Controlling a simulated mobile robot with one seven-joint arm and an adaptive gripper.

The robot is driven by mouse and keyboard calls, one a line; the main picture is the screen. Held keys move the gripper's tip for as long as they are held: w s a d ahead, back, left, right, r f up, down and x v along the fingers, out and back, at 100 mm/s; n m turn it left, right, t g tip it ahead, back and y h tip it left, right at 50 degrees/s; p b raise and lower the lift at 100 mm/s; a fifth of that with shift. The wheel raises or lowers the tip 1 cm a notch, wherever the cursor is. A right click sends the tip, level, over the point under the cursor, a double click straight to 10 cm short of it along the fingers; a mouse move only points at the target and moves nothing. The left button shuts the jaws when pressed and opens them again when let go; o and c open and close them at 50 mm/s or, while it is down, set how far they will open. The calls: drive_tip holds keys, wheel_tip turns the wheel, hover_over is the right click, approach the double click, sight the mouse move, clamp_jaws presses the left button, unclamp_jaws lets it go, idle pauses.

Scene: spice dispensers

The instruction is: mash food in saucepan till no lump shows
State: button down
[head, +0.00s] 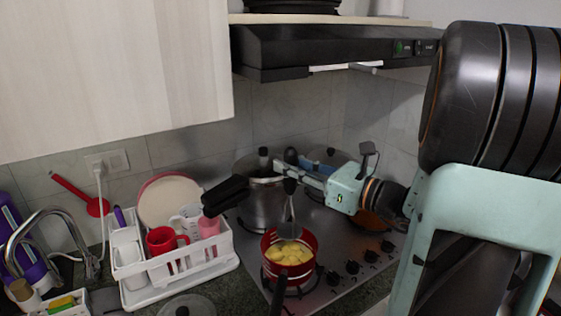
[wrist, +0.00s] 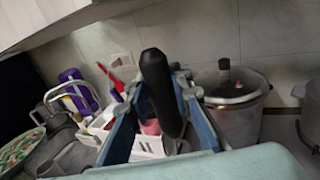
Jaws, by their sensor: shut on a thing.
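The red saucepan (head: 267,268) sits on the front of the hob, its dark handle toward the front. Yellow lumps of food (head: 288,257) show distinctly inside it. My gripper (head: 290,170) is above the saucepan and shut on the black handle of a masher (head: 291,187). The masher stands roughly upright, its metal lower part (head: 290,229) reaching down to the pan's mouth. Whether it touches the food I cannot tell. In the wrist view the masher's black handle (wrist: 160,90) stands between the blue fingers of my gripper (wrist: 157,85); the saucepan is not visible there.
A steel pot (head: 262,208) with a lid stands just behind the saucepan; a long black handle (head: 225,195) sticks out leftward. A white dish rack (head: 165,285) with cups and a plate is left. A pot lid (head: 187,306) lies in front. The range hood (head: 320,50) hangs above.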

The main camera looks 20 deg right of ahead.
sight(295, 213)
drive_tip(key=shift+f+b, duration=2.95)
drive_tip(key=shift+f, duration=0.8)
drive_tip(key=shift+s+d, duration=0.2)
drive_tip(key=shift+s, duration=0.8)
drive_tip(key=shift+f+b, duration=1.6)
drive_tip(key=shift+f, duration=0.65)
drive_tip(key=shift+r, duration=0.1)
